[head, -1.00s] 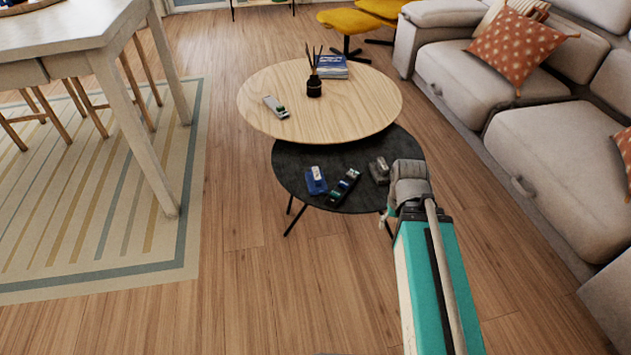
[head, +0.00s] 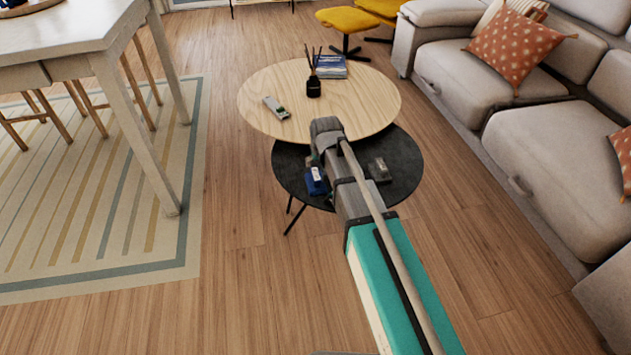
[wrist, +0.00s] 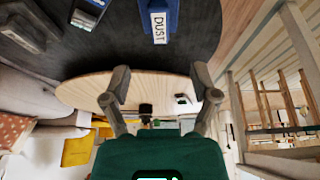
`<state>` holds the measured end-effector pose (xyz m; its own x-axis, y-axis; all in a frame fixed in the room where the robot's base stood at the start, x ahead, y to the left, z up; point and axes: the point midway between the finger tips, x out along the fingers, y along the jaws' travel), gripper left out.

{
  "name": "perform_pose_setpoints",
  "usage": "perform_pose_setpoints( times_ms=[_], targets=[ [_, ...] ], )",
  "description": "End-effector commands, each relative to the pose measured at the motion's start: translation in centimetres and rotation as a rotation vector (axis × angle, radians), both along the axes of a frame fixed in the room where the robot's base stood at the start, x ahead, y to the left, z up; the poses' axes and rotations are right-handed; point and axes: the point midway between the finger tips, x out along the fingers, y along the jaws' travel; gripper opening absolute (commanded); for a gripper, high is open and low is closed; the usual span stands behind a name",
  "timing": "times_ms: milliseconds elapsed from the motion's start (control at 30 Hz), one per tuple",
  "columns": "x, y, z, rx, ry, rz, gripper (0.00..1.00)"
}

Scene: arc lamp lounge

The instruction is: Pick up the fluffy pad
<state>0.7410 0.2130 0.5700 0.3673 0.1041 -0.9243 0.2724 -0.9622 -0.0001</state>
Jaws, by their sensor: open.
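A blue item (head: 316,181) with a white label lies at the left of the black round table (head: 405,160). In the wrist view the blue item (wrist: 158,20) shows the word "DUST" and is cut by the top edge; I take it for the fluffy pad, but no fluffy texture can be made out. My gripper (head: 326,128) is above the black table's far side, by the wooden top's near edge. In the wrist view my gripper (wrist: 160,82) has its fingers spread with nothing between them, apart from the blue item.
A grey item (head: 379,170) lies right of my arm on the black table; a dark labelled item (wrist: 88,12) lies between it and the blue one. A sofa (head: 530,140) stands right.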

Motion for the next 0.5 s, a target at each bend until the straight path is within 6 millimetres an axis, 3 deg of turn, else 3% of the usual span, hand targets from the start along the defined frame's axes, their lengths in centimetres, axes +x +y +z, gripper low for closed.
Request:
perform_pose_setpoints(
  times_ms=[500],
  targets=[
    [0.17,0.2,-0.5,0.0,-0.001,0.002,0.77]
  ],
)
